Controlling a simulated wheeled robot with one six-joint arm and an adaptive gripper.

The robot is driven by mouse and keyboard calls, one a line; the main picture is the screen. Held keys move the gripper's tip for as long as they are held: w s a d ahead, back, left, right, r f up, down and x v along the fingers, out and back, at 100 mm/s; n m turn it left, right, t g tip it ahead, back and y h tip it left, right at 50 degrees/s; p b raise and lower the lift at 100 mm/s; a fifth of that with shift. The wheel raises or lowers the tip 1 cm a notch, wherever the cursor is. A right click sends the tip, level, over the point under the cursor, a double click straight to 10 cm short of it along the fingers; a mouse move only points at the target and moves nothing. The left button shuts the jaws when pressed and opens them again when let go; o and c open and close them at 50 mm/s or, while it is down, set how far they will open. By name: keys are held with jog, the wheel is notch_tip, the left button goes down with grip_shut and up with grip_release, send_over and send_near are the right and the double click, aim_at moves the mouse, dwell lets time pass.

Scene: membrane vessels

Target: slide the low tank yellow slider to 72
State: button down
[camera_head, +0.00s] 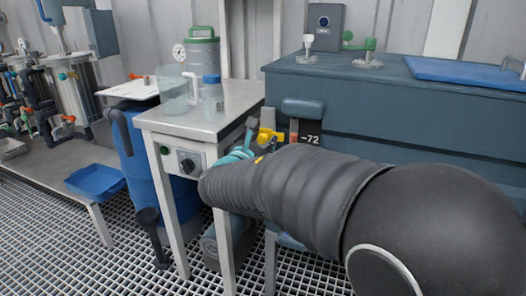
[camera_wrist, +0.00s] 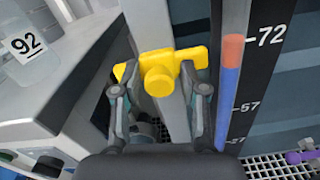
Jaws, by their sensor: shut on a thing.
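The yellow slider (camera_wrist: 158,74) sits on a pale upright rail (camera_wrist: 160,25) in the wrist view, and it also shows in the head view (camera_head: 268,135). My gripper (camera_wrist: 160,90) is shut on it, one finger on each side of its round knob. A bar (camera_wrist: 229,90) on the scale is blue below and orange on top. In the head view the slider is close to the height of the 72 mark (camera_head: 310,139). The exact reading cannot be told. My arm hides most of the gripper there.
A metal side table (camera_head: 205,115) with a clear jug (camera_head: 178,92) stands close on the left. The dark blue tank (camera_head: 420,115) fills the right, with a blue lid (camera_head: 465,70) on top. A blue tray (camera_head: 95,181) lies at the far left. Grating covers the floor.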

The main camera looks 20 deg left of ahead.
jog(key=shift+r, duration=0.45)
jog(key=c, duration=0.9)
grip_release()
jog(key=shift+r, duration=0.1)
jog(key=shift+s, duration=0.1)
jog(key=s+a, duration=0.1)
jog(key=s, duration=1.1)
jog(key=shift+w, duration=0.1)
